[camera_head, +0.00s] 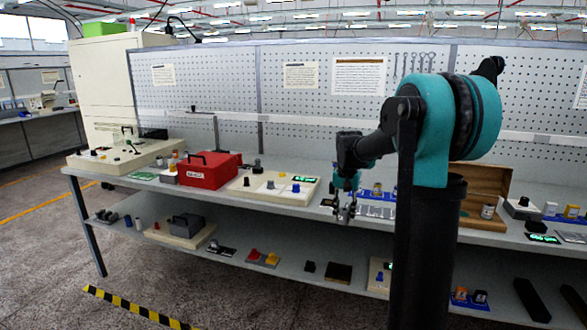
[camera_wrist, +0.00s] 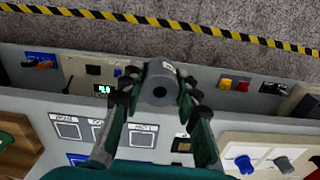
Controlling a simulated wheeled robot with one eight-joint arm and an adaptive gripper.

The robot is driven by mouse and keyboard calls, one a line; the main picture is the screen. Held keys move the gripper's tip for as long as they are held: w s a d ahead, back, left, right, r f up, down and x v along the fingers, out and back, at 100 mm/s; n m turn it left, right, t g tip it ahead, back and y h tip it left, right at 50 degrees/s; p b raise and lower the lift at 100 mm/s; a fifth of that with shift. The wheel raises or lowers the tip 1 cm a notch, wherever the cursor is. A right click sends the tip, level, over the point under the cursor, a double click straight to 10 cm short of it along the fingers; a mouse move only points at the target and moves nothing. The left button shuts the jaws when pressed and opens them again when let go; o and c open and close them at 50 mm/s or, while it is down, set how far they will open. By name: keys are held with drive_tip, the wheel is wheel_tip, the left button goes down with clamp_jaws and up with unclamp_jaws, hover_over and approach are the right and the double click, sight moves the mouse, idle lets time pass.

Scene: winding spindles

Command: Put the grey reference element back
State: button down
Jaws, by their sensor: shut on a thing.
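My gripper (camera_wrist: 158,96) is shut on a grey cylindrical element (camera_wrist: 161,72) with a dark hole in its end face and a small pale label on its side. In the wrist view the fingers grip it from both sides, and it hangs above the front edge of the bench top. Several labelled, pale-framed squares (camera_wrist: 68,128) lie on the bench below; the one between my fingers (camera_wrist: 142,136) shows no object on it. In the head view my gripper (camera_head: 345,213) is at the bench's front edge, and the element in it is too small to make out.
A beige board with a blue knob (camera_wrist: 243,164) and a grey knob (camera_wrist: 283,164) stands at the wrist view's lower right. A red toolbox (camera_head: 208,168) and an open wooden box (camera_head: 480,190) stand on the bench. A lower shelf (camera_head: 300,247) holds several small items.

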wheel_tip(320, 180, down, 24)
drive_tip(key=s+d+n, duration=0.2)
drive_tip(key=n, duration=0.2)
drive_tip(key=shift+f+n, duration=0.15)
drive_tip(key=shift+n, duration=0.15)
